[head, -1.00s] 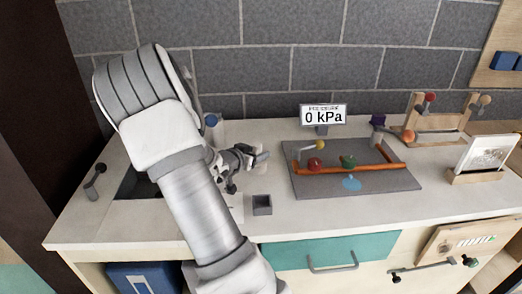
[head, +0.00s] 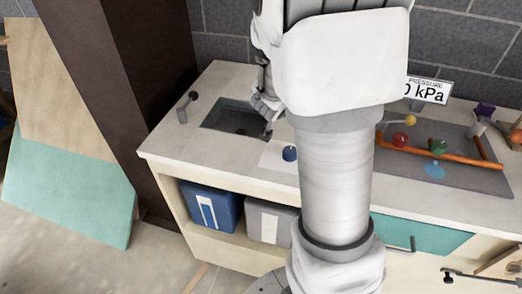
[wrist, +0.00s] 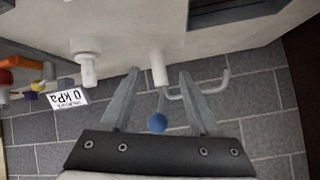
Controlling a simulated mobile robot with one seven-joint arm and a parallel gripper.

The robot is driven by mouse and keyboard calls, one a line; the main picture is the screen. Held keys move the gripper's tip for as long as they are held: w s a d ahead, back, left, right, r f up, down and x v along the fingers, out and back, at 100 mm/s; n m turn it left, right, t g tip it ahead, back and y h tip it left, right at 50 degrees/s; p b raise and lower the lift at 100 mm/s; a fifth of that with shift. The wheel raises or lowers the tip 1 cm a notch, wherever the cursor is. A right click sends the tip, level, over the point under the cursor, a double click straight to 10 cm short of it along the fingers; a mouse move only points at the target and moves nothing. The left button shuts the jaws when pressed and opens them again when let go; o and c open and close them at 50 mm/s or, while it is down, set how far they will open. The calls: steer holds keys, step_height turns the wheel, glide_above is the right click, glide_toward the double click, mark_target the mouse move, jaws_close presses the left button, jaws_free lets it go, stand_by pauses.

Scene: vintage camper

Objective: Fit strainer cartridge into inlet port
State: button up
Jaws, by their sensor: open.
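My gripper (head: 266,118) is beside the sink in the head view, partly hidden by my arm. In the wrist view its two fingers (wrist: 157,95) are spread, with nothing clearly held. A pale cylinder (wrist: 158,68) shows between the fingertips, and a blue ball (wrist: 157,122) shows lower between the fingers; I cannot tell how far off they are. A second pale stepped cylinder (wrist: 86,68) stands to the left. A small blue-topped piece (head: 289,153) rests on a white sheet on the counter. I cannot tell which piece is the strainer cartridge or inlet port.
The sink (head: 232,118) is recessed in the counter, with a dark lever (head: 187,106) to its left. A bent pipe (wrist: 205,88) shows beside the right finger. The pressure sign (head: 428,90) and grey valve board (head: 455,168) are to the right. Blue bin (head: 207,207) is below.

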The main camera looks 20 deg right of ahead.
steer(key=s+a+r+n+t+y, duration=0.1)
steer(key=s+a+r+n+y, duration=0.3)
steer(key=a, duration=0.4)
steer(key=s+a+r+n+y, duration=0.25)
steer(key=a+r+y, duration=0.2)
steer(key=a, duration=0.45)
steer(key=s+a+r+n+g, duration=0.1)
steer(key=s+n, duration=0.1)
steer(key=s, duration=0.6)
steer(key=s+a+r+n+g+h, duration=0.1)
steer(key=s+n+g, duration=0.1)
steer(key=s, duration=0.7)
steer(key=shift+a+r+n, duration=0.2)
steer(key=shift+r+n, duration=0.1)
steer(key=shift+n, duration=0.35)
steer(key=shift+h, duration=0.25)
step_height(320, 180, up, 2)
steer(key=shift+r+p, duration=0.2)
steer(key=shift+p, duration=0.95)
steer(key=shift+f, duration=0.2)
steer(key=shift+c, duration=1)
